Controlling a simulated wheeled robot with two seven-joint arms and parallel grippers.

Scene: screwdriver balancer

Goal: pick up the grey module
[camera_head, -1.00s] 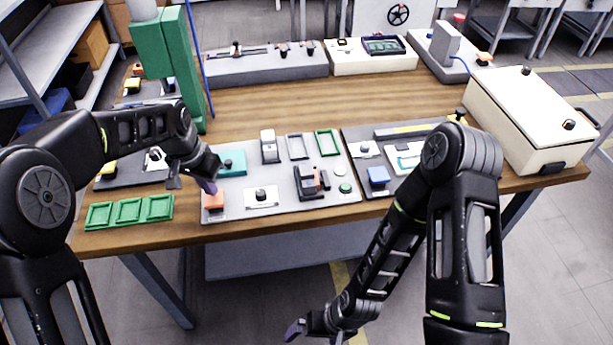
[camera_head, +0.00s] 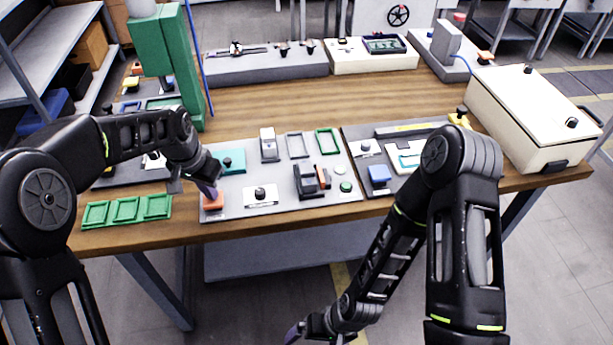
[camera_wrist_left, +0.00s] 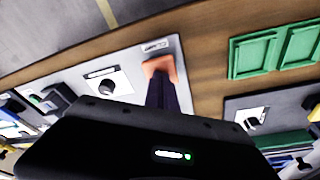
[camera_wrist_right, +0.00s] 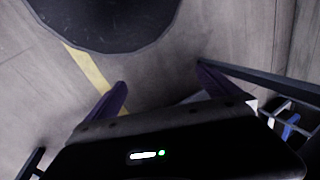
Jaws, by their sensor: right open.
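A dark grey block (camera_head: 306,181) stands on the middle panel beside a small orange-brown piece. A lighter grey-white block (camera_head: 269,145) stands behind it; I cannot tell which one is the grey module. My left gripper (camera_head: 209,191) is at the panel's front left corner, left of both blocks. Its fingers are together at the orange block (camera_head: 212,202). In the left wrist view the closed fingers reach down to that orange block (camera_wrist_left: 158,66). My right gripper (camera_head: 295,331) is low in front of the table; its fingers (camera_wrist_right: 163,95) are apart with nothing between them.
Green trays (camera_head: 127,210) lie at the table's front left. A teal block (camera_head: 231,161) sits close to the left gripper. A blue block (camera_head: 379,174) is on the right panel, and a cream box (camera_head: 530,115) stands at the right. Bare wood lies behind the panels.

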